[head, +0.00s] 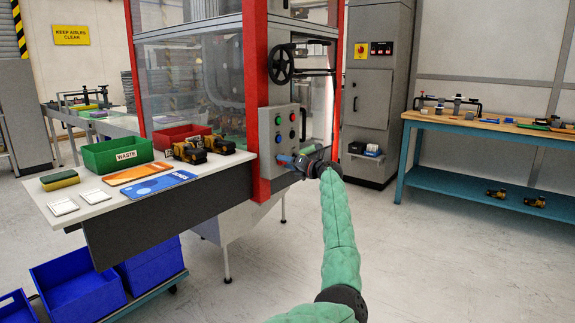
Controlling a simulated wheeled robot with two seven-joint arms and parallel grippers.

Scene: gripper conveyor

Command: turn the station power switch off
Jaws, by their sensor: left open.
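A grey control panel (283,132) with several coloured buttons is on the front of the red-framed machine. My left gripper (295,159), on a green-sleeved arm, is at the lower part of this panel. Its jaws are open and appear empty. The gripper covers the panel's lower part, so I cannot make out a power switch there or tell whether it touches the panel. A yellow-and-red control (361,51) is on the tall grey cabinet farther back. My right gripper is not in view.
A black handwheel (281,64) sits above the panel. Blue crates (78,287) stand below. A workbench (480,128) is at right; the floor between is clear.

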